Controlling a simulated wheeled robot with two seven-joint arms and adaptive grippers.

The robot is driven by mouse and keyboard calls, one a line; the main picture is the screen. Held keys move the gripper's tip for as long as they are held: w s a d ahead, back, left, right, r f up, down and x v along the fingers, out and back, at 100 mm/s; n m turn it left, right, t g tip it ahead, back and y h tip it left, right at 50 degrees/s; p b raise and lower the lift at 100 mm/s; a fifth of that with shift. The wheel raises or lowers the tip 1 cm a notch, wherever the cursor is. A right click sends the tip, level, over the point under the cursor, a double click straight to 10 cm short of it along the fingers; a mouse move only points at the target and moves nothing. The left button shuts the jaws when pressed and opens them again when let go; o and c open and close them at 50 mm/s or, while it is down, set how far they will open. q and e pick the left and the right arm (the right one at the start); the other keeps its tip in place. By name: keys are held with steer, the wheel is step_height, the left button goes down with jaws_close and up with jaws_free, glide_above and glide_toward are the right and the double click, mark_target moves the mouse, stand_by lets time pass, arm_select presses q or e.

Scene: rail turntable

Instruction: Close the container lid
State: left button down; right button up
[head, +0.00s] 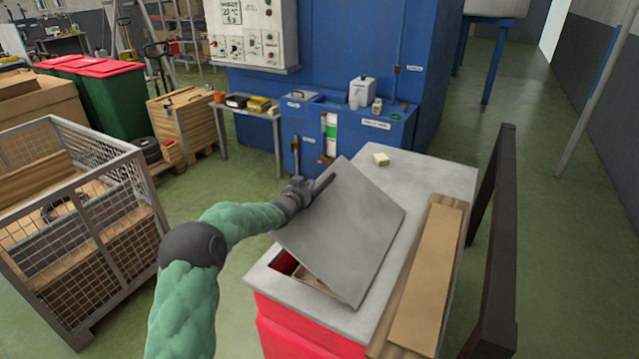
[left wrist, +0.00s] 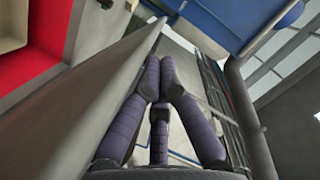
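The container is a red box (head: 300,331) with a grey top, in the lower middle of the head view. Its grey lid (head: 350,235) is tilted partly open, its left side raised over the opening. Red inside wall and something brownish show under it. My left gripper (head: 318,188) is at the lid's upper left edge, with a dark finger over the lid's face. In the left wrist view the fingers (left wrist: 160,68) are closed together with nothing seen between them. The lid (left wrist: 85,105) is close along their left side; I cannot tell whether they touch. My right gripper is not in view.
A dark frame (head: 497,230) stands to the right. A wire mesh crate (head: 100,250) stands left. A blue machine (head: 345,125) is behind.

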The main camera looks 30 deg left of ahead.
arm_select(q)
steer(key=a+f+n, duration=0.1)
steer(key=a+f, duration=0.1)
steer(key=f, duration=0.3)
steer(key=a+f+n+b, duration=0.1)
steer(key=a+f, duration=0.1)
steer(key=f, duration=0.4)
steer(key=a+f+h+b, duration=0.1)
steer(key=a+f, duration=0.1)
steer(key=f, duration=0.4)
steer(key=shift+w+a+n, duration=0.15)
steer(key=shift+n, duration=0.25)
steer(key=shift+f+b, duration=0.3)
steer(key=shift+f, duration=0.25)
